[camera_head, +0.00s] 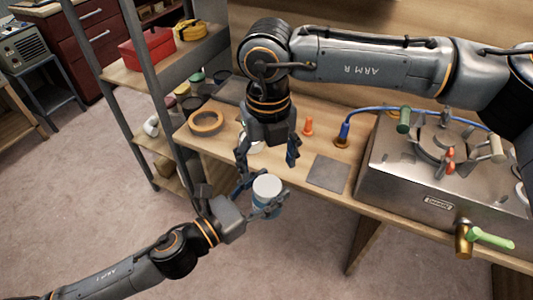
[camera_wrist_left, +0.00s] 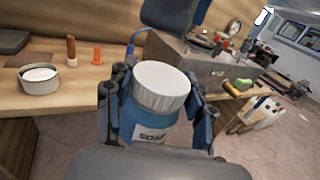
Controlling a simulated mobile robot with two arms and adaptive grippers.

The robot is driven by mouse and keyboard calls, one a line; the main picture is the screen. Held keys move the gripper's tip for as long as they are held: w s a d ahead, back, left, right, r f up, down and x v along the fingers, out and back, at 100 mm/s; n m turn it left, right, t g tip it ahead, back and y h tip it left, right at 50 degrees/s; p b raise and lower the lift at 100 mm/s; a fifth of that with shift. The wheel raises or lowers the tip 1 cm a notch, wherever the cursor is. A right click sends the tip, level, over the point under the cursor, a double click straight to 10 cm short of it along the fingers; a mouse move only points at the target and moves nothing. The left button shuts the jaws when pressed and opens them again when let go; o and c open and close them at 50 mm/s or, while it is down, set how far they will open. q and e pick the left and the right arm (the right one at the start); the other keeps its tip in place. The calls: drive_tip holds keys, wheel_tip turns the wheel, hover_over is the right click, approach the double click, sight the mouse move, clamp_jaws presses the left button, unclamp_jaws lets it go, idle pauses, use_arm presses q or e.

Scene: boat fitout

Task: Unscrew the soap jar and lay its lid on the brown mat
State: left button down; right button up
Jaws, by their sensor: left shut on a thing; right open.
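The soap jar (camera_head: 268,207) is blue with a white label and stands upright in my left gripper (camera_head: 262,203), which is shut around its body. Its ribbed white lid (camera_head: 267,184) sits on top; it also shows in the left wrist view (camera_wrist_left: 161,84). My right gripper (camera_head: 268,163) is open and empty, pointing down just above and behind the jar, apart from the lid. A flat grey-brown square mat (camera_head: 327,173) lies bare on the bench, right of the jar. A darker mat (camera_head: 236,90) lies farther back; I cannot tell which counts as brown.
An open tin (camera_wrist_left: 40,80) stands on the bench, partly hidden behind my right gripper in the head view. A metal box (camera_head: 430,185) bounds the right side.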

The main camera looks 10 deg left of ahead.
sight(268, 185)
wheel_tip(268, 185, down, 6)
idle(0.4)
drive_tip(key=c, duration=1.2)
drive_tip(key=n, duration=0.4)
drive_tip(key=o, duration=1.3)
